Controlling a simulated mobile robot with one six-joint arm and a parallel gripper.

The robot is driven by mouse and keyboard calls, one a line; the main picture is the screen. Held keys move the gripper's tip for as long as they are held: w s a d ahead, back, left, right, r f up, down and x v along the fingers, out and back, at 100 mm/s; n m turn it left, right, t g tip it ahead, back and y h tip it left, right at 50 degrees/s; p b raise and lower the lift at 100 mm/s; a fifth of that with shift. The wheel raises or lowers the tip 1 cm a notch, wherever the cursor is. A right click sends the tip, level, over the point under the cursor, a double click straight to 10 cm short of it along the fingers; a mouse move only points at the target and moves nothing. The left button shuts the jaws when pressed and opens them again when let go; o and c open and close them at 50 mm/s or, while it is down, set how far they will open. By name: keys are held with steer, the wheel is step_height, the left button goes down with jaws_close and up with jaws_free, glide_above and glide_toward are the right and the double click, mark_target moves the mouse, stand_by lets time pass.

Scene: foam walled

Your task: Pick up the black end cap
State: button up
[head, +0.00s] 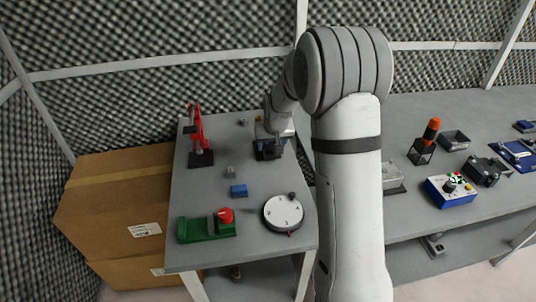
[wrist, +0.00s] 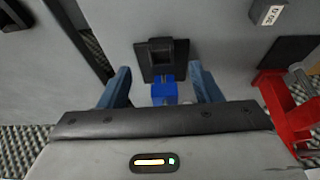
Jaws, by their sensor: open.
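My gripper (wrist: 161,88) is open over the back of the left table, pointing down. Its two blue-grey fingers stand on either side of a bright blue block (wrist: 164,94), with a gap on each side. The block adjoins a black piece with a square raised part (wrist: 160,56), just beyond the fingers in the wrist view. In the head view this black piece (head: 268,152) sits below my gripper, partly hidden by it. I cannot tell for certain whether it is the black end cap. A small dark knob (head: 292,195) also shows near the round white dial.
A red stand (head: 200,132) on a black base is left of my gripper. A grey cube (head: 230,172), a blue block (head: 238,190), a green device with red button (head: 207,227) and a round dial (head: 283,213) lie nearer. Cardboard boxes (head: 118,195) stand left.

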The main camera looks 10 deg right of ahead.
mark_target(269, 154)
steer(key=p+x, duration=0.1)
steer(key=x, duration=0.5)
steer(key=shift+w+f, duration=0.25)
steer(key=shift+w, duration=0.1)
steer(key=c, duration=1.1)
steer(key=shift+r, duration=0.1)
